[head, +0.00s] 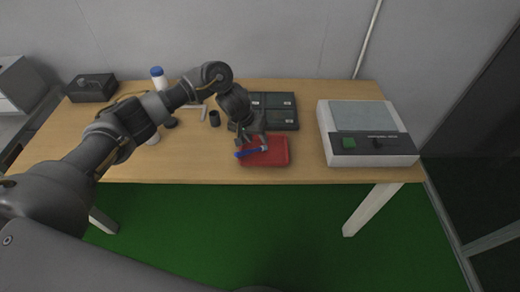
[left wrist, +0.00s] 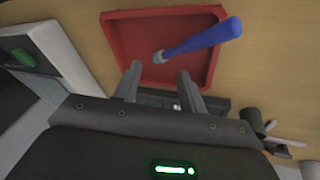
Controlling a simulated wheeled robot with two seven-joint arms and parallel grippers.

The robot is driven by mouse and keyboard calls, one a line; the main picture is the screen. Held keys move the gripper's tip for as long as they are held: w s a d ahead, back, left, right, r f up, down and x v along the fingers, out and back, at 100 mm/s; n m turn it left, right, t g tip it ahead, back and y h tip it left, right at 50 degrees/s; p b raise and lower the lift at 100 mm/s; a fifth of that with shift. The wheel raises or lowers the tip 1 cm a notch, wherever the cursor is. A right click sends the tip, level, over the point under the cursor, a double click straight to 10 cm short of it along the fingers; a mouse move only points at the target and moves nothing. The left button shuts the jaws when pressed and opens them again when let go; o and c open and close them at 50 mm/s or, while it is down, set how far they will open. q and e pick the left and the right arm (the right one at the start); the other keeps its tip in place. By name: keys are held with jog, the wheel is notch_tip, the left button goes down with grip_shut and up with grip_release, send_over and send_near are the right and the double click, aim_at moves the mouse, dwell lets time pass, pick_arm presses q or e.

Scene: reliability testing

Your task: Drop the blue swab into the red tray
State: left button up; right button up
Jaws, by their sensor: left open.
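The blue swab (head: 249,152) is at the left part of the red tray (head: 279,160), its blue handle end reaching past the tray's left rim. In the left wrist view the swab (left wrist: 200,39) lies slanted across the tray (left wrist: 121,35), its grey tip over the tray floor and its handle end across the side wall. I cannot tell whether it rests on the tray or is slightly above it. My left gripper (head: 252,146) is just above the tray. In the wrist view its fingers (left wrist: 158,78) are apart with nothing between them, the swab beyond the tips. My right gripper is out of view.
A white device with a green switch (head: 373,145) stands right of the tray. A dark case (head: 283,117) is behind the tray. A blue-capped bottle (head: 158,81), a black cup (head: 215,118) and a black box (head: 92,88) are to the left. The table (head: 310,174) is clear in front.

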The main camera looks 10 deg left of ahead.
pick_arm(q)
jog(key=shift+r, duration=0.1)
jog(key=shift+a+r, duration=0.1)
jog(key=shift+r, duration=0.2)
jog(key=p+v, duration=0.2)
jog(key=v, duration=0.8)
